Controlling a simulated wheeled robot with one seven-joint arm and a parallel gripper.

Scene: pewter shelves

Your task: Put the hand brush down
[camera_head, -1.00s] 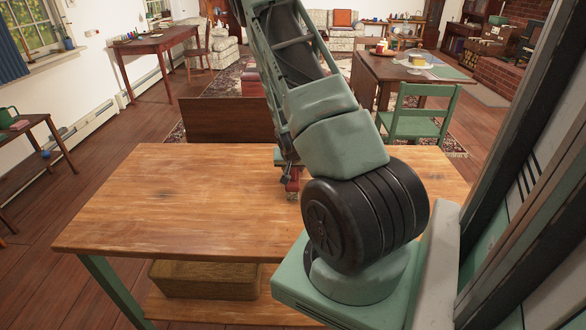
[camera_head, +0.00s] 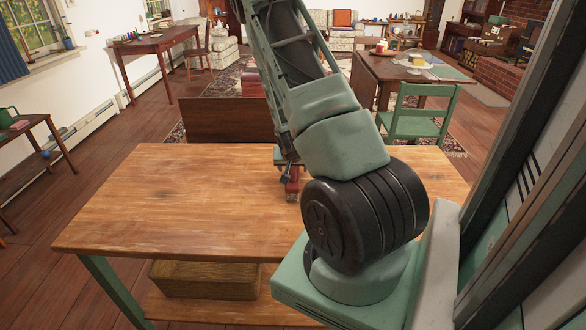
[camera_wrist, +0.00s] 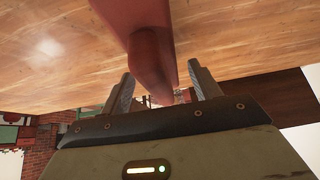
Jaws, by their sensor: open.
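The hand brush (camera_wrist: 150,60) shows in the wrist view as a dark red, rounded handle. It runs from the top edge down between the two fingers of my gripper (camera_wrist: 160,80). The fingers stand apart, with a gap on each side of the handle. In the head view a small red part of the brush (camera_head: 293,185) shows at the wooden table (camera_head: 170,195), just below my arm. My arm hides most of the brush and gripper there. I cannot tell the brush's bristle end.
The table top is bare to the left of my arm. A woven basket (camera_head: 205,279) sits on the shelf below. A green chair (camera_head: 420,116) and a dark brown panel (camera_head: 228,119) stand beyond the table's far edge.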

